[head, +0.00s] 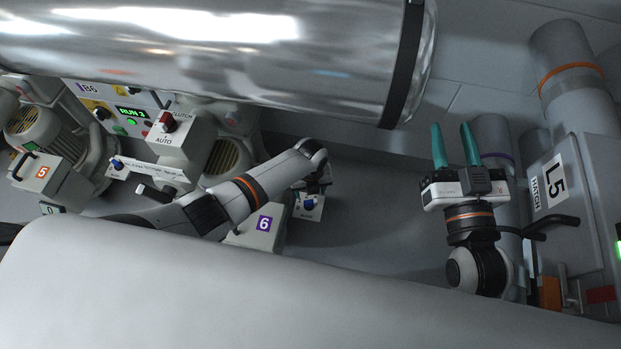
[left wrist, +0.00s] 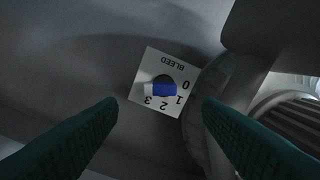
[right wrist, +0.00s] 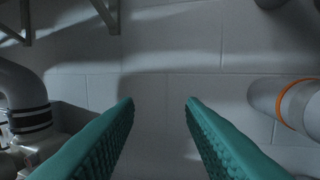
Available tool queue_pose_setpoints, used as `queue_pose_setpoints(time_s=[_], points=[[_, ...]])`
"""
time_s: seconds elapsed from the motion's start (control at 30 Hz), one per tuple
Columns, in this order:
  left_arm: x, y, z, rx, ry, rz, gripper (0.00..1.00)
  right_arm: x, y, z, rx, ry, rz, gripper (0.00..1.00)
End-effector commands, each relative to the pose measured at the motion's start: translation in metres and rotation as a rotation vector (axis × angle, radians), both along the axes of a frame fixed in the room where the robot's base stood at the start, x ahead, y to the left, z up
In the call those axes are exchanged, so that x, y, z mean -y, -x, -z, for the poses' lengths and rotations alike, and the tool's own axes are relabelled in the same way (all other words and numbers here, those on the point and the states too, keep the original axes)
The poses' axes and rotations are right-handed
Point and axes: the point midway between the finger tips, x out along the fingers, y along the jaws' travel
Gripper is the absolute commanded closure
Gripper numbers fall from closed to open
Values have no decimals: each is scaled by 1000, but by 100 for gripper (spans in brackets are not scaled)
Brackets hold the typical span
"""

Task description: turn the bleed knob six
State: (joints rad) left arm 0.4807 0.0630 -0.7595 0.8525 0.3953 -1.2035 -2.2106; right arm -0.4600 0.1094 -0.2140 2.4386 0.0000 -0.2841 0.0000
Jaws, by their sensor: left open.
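The blue bleed knob (head: 309,204) sits on a white plate beside the grey stand with the purple 6 label (head: 264,223). In the left wrist view the knob (left wrist: 163,89) shows on its tilted plate (left wrist: 169,64), marked BLEED with 0, 1, 2 and 3. Its exact setting is hard to read. My left gripper (left wrist: 160,104) is open, its teal fingers on either side of the knob in view, apart from it. In the head view my left arm's end hides most of those fingers. My right gripper (head: 451,132) is open and empty, far to the right.
A large shiny duct (head: 220,50) spans the top and a pale cylinder (head: 200,285) the bottom. A similar blue knob (head: 117,164) is near unit 5 (head: 42,171). Grey floor between the arms is clear.

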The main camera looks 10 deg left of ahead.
Motion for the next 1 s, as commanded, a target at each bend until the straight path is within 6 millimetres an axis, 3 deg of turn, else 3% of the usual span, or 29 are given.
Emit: queue_pose_setpoints(time_s=[0.3,0.5,1.0], points=[[0,0,-31,0,0,0,40,13,11,56,-372,95,24,64],[0,1,-42,0,-1,0,40,19,23,79,-523,130,33,64],[0,1,-45,-1,0,0,40,22,29,88,-577,143,36,64]])
